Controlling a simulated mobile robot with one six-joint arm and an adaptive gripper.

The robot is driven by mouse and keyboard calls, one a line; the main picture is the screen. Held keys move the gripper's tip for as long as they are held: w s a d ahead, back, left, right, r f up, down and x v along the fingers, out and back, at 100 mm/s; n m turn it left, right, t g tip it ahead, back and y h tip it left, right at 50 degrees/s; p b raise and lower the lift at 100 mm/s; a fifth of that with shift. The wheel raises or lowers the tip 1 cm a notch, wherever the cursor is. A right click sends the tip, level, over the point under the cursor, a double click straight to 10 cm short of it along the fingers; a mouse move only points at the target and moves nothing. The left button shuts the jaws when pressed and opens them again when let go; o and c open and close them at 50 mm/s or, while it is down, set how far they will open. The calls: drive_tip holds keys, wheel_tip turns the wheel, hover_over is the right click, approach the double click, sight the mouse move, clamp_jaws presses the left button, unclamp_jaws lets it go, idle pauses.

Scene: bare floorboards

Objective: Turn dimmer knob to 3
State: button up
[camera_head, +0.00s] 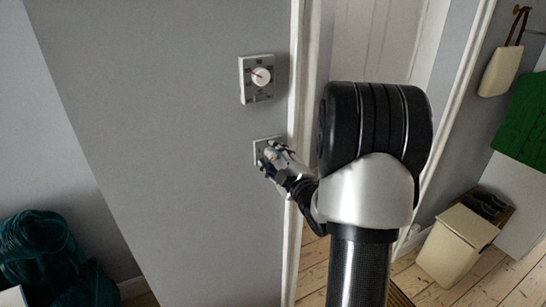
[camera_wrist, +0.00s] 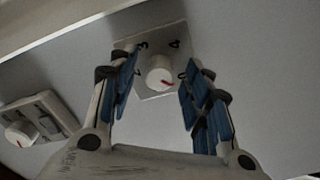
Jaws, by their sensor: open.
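The dimmer is a small pale square plate (camera_head: 261,147) on the grey wall, partly hidden by my gripper in the head view. In the wrist view its white round knob (camera_wrist: 159,73) has a red mark pointing to the lower right of the picture. The numerals 3 (camera_wrist: 142,46) and 4 (camera_wrist: 174,43) show on the plate above the knob; other markings are partly hidden by the fingers. My gripper (camera_head: 266,160) is at the dimmer. In the wrist view its blue-padded fingers are open on either side of the knob, with visible gaps; contact cannot be told.
A second, thicker square control with a white knob (camera_head: 262,76) is above the dimmer; it also shows at left in the wrist view (camera_wrist: 19,134). A white door frame (camera_head: 296,110) stands close right of the dimmer. The wall to the left is clear.

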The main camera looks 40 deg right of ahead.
drive_tip(key=shift+w, duration=0.25)
drive_tip(key=shift+c, duration=0.5)
drive_tip(key=c, duration=1)
